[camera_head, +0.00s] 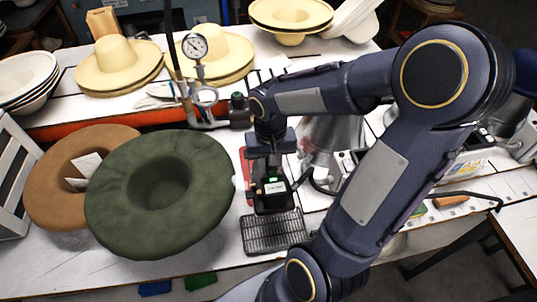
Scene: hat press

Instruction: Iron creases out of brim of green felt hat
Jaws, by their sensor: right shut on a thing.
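The green felt hat (150,222) lies with its wide brim tilted and its hollow crown opening facing up, on the left of the white table. It overlaps a brown felt hat. My right gripper (270,170) points down to the right of the green hat, apart from it. It is shut on the iron (271,203), a dark thing with a small green light, at the back edge of a black ribbed rest (275,233). The fingertips are hard to make out, and I cannot tell whether the iron touches the rest. My left gripper is not in view.
The brown hat (50,192) with a paper tag lies behind the green one. Straw hats (120,62) stand farther back. A pressure gauge (195,46) on a pipe rises behind the green hat. Several pale hats (25,75) are stacked at the left. My right arm covers the right side.

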